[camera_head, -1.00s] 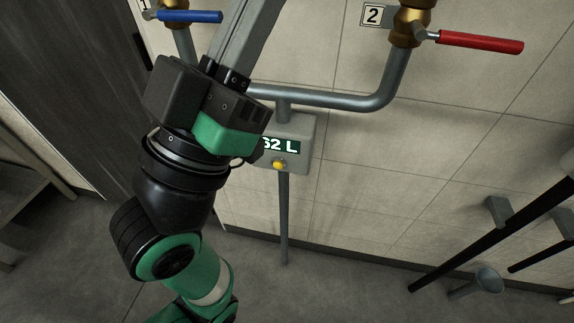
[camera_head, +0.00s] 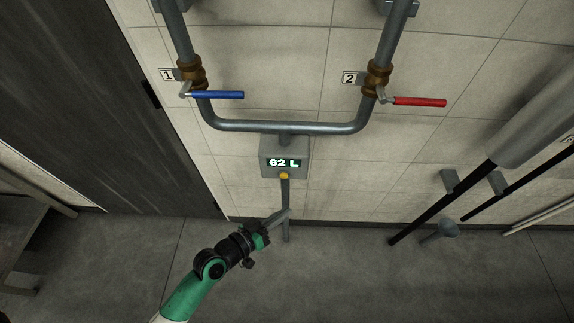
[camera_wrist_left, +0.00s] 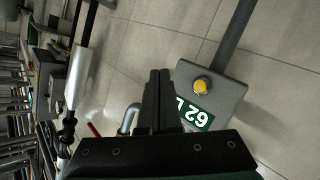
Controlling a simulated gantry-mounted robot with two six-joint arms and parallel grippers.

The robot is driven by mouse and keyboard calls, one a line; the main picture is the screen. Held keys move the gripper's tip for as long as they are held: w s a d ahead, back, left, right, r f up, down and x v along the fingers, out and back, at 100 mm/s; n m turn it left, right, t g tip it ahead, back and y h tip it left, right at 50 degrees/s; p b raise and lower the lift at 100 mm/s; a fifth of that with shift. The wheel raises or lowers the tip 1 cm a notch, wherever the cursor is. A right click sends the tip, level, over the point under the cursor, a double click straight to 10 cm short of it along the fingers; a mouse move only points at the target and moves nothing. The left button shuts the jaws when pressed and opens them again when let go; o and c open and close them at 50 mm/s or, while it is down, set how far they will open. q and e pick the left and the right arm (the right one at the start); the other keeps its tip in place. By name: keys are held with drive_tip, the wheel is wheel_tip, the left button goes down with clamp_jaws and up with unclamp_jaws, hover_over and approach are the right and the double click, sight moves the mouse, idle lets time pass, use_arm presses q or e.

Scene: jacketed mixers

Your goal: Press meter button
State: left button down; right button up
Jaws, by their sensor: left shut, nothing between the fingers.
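The meter (camera_head: 270,148) is a grey box on a pipe by the wall, and its display (camera_head: 284,163) reads 62 L. Its round yellow button (camera_head: 284,176) is at the lower edge of the box in the head view. The left wrist view shows the yellow button (camera_wrist_left: 201,86) and the meter (camera_wrist_left: 228,98) turned sideways, with the display partly covered. My left gripper (camera_head: 286,213) is shut and empty, below the button in the head view and apart from it. Its closed fingers (camera_wrist_left: 159,78) are beside the meter in the left wrist view. My right gripper is not in view.
Above the meter, a U-shaped pipe (camera_head: 285,127) joins a valve with a blue handle (camera_head: 222,95), labelled 1, and one with a red handle (camera_head: 420,102), labelled 2. A dark door (camera_head: 85,90) stands left. Dark bars (camera_head: 440,205) slant at right. The floor is mostly clear.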

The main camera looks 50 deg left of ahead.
sight(284, 175)
use_arm(q)
drive_tip(key=shift+s+a+r+y+p, duration=0.2)
drive_tip(key=shift+s+a+y+p, duration=0.1)
drive_tip(key=shift+s, duration=0.3)
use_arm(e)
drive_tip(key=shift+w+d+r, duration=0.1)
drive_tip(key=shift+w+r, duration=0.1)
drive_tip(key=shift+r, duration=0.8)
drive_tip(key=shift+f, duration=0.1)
use_arm(q)
drive_tip(key=w+a+b, duration=0.3)
drive_tip(key=w+a, duration=0.3)
drive_tip(key=shift+w+b, duration=0.25)
drive_tip(key=shift+b, duration=0.15)
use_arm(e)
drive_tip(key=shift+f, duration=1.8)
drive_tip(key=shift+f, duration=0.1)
use_arm(q)
drive_tip(key=shift+w+a, duration=0.25)
drive_tip(key=shift+w, duration=0.05)
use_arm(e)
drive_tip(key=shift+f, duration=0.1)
